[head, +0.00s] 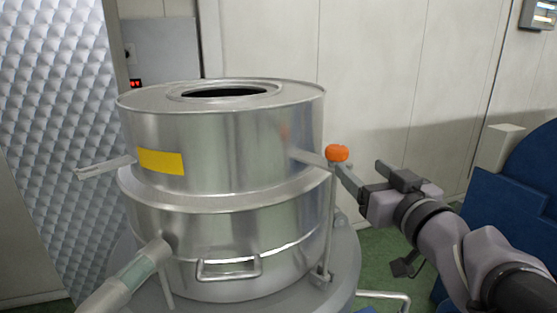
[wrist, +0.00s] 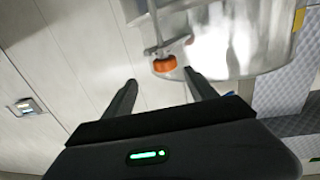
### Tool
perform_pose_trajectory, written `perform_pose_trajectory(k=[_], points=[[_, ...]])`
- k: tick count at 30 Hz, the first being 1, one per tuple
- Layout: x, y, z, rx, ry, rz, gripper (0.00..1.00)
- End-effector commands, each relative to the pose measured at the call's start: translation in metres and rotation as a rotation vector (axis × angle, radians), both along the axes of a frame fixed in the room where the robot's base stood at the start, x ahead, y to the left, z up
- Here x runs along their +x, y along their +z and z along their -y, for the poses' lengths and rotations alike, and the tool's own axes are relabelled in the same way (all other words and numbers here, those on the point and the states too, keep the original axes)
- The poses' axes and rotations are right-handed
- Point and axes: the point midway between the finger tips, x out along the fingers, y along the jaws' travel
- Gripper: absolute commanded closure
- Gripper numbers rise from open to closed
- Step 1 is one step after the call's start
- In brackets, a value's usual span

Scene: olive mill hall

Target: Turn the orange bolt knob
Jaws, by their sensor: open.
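The orange bolt knob (head: 337,153) sits at the right side of a round steel vessel (head: 235,150), at the top of a thin upright rod beside a short metal arm. In the wrist view the orange knob (wrist: 165,64) lies ahead of the fingertips, a little right of midway between them. My gripper (head: 358,178) is just right of and slightly below the knob in the head view. It also shows in the wrist view (wrist: 160,78), with its two fingers apart and nothing between them. I cannot tell whether a fingertip touches the knob.
The vessel has a yellow label (head: 160,162), a front handle (head: 229,268) and a pipe (head: 125,280) at lower left. A quilted metal panel (head: 55,140) stands at left. A blue object (head: 515,205) is at right. Pale wall panels (head: 420,80) are behind.

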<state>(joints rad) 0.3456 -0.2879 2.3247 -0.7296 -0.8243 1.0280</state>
Motion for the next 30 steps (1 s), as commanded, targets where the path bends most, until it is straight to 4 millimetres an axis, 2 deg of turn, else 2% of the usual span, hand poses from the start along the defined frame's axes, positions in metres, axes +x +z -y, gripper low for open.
perform_pose_trajectory(k=[1,6,13,18,26,30], points=[[0.015,-0.003,-0.006,0.002,0.007,-0.002,0.34],[0.063,-0.002,-0.016,-0.001,0.006,-0.001,0.34],[0.108,0.0,-0.025,-0.001,0.004,-0.001,0.34],[0.122,0.0,-0.028,-0.002,0.003,0.001,0.34],[0.124,0.0,-0.028,-0.002,0.003,0.001,0.34],[0.124,0.0,-0.028,-0.002,0.003,0.001,0.59]])
